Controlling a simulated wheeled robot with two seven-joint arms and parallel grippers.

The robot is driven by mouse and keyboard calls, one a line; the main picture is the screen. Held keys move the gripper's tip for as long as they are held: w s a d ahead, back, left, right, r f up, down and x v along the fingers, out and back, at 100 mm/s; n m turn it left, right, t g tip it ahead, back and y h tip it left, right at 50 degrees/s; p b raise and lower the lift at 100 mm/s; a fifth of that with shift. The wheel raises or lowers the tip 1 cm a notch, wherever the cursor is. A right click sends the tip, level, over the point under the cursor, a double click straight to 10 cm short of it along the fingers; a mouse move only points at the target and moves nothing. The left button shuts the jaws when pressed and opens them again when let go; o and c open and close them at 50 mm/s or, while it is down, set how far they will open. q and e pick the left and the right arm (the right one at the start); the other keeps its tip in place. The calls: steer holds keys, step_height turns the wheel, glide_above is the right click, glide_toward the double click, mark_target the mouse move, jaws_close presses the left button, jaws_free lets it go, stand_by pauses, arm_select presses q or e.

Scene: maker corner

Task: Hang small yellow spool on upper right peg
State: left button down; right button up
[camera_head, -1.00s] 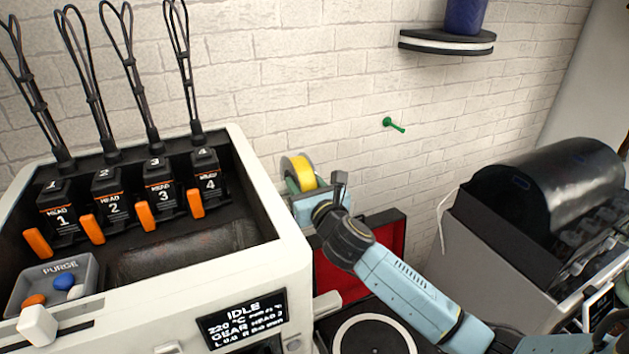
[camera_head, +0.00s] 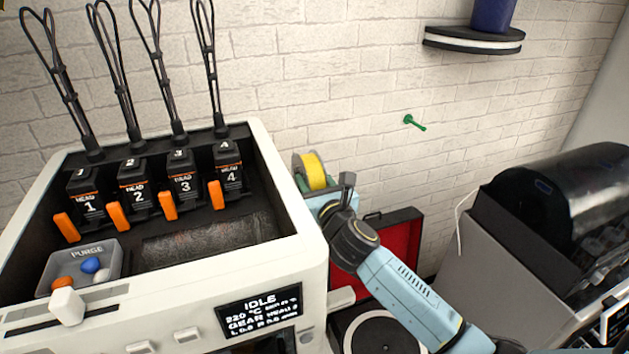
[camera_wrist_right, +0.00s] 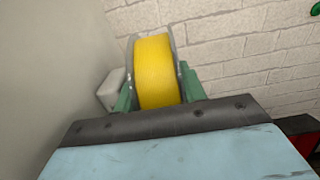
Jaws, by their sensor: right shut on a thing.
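The small yellow spool (camera_head: 313,171) is held beside the right side of the white printer, in front of the brick wall. My right gripper (camera_head: 302,179) is shut on it. In the right wrist view the spool (camera_wrist_right: 156,72) stands on edge between the two green fingers (camera_wrist_right: 158,95), its clear flanges showing. A green peg (camera_head: 414,123) sticks out of the wall to the right of the spool and higher in the picture, bare and apart from it. It shows partly at the right wrist view's top right corner (camera_wrist_right: 315,9). My left gripper is out of view.
The white printer (camera_head: 318,240) with several numbered heads fills the left. A red-lined open case (camera_head: 398,250) and a turntable (camera_head: 378,335) lie below my right arm. A dark wall shelf (camera_head: 473,41) is at upper right. A black-drummed machine (camera_head: 570,205) stands right.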

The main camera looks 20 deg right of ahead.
steer(key=shift+s+a+f, duration=0.1)
steer(key=shift+f, duration=0.65)
steer(key=o, duration=1)
steer(key=shift+o, duration=1.4)
steer(key=shift+s, duration=0.1)
steer(key=shift+s+f, duration=0.1)
steer(key=shift+s, duration=0.25)
steer(key=s+r, duration=0.1)
steer(key=s, duration=1.1)
steer(key=shift+s+r+b, duration=0.2)
steer(key=shift+b, duration=0.15)
